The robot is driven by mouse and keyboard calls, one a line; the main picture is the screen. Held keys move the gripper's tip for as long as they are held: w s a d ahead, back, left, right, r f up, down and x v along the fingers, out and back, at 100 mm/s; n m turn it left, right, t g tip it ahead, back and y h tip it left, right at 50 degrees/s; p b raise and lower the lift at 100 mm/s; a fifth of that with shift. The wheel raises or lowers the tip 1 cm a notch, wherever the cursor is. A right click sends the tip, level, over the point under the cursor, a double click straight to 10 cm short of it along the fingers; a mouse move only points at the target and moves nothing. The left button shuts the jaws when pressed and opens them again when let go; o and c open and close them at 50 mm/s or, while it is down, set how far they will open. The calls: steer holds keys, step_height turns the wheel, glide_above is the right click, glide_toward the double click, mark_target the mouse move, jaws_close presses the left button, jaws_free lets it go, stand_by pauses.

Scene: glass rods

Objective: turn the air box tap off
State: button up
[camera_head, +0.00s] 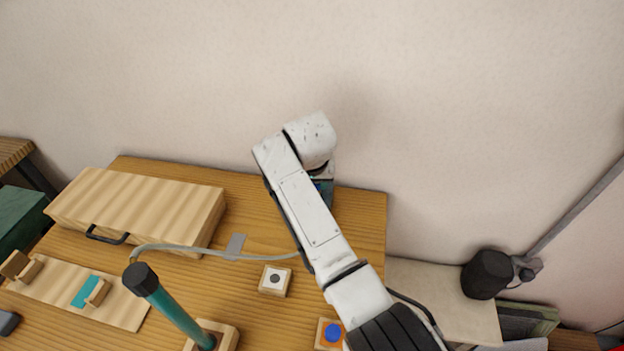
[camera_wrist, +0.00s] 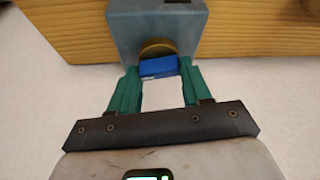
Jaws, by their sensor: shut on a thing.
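The air box (camera_wrist: 124,24) is a grey-blue box at the top of the wrist view, on the wooden table. A round brass collar (camera_wrist: 156,47) is on its near face, and the blue tap handle (camera_wrist: 159,65) sticks out from it. My gripper (camera_wrist: 159,70) has its green fingers on either side of the blue handle and is shut on it. The handle lies roughly crosswise between the fingertips. In the head view my arm hides the gripper and tap; only a small bluish patch (camera_head: 323,189) shows beside my arm.
A pale hose (camera_head: 185,247) runs through a grey clip (camera_head: 235,246) and passes behind my arm. A teal rod with a black cap (camera_head: 170,305) stands tilted at front left. A wooden case (camera_head: 140,207) lies at back left.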

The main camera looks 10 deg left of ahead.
steer(key=shift+a+r+m+h, duration=0.1)
steer(key=shift+m+h, duration=0.2)
steer(key=shift+m, duration=0.8)
steer(key=o, duration=1.1)
steer(key=shift+c, duration=0.2)
steer(key=b+v, duration=0.1)
steer(key=v, duration=0.9)
steer(key=shift+s+r, duration=0.2)
steer(key=shift+r, duration=0.1)
steer(key=shift+a, duration=0.1)
